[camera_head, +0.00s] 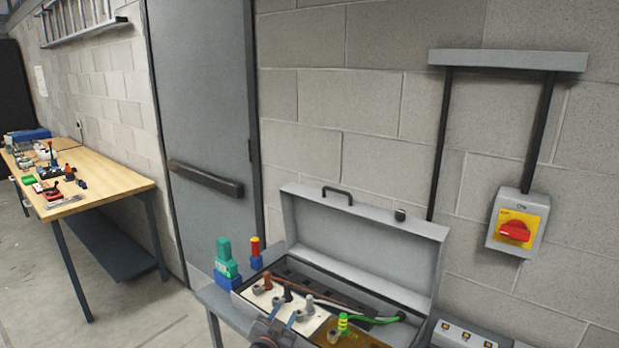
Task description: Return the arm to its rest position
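My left gripper (284,314) shows at the bottom edge, in front of an open grey case (364,214). Its two blue-grey fingers stand apart, with a gap between them and nothing clearly held. The fingertips overlap the white panel in the case in the picture; I cannot tell whether they touch it. The rest of my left arm is mostly cut off by the lower edge. My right gripper is not in view.
The case holds brown, black and grey parts on its white panel (258,297), plus a green-yellow one (343,321). Green and blue tools (226,262) stand left of it. A red-yellow switch (516,230) is on the wall. A cluttered wooden bench (122,181) stands far left.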

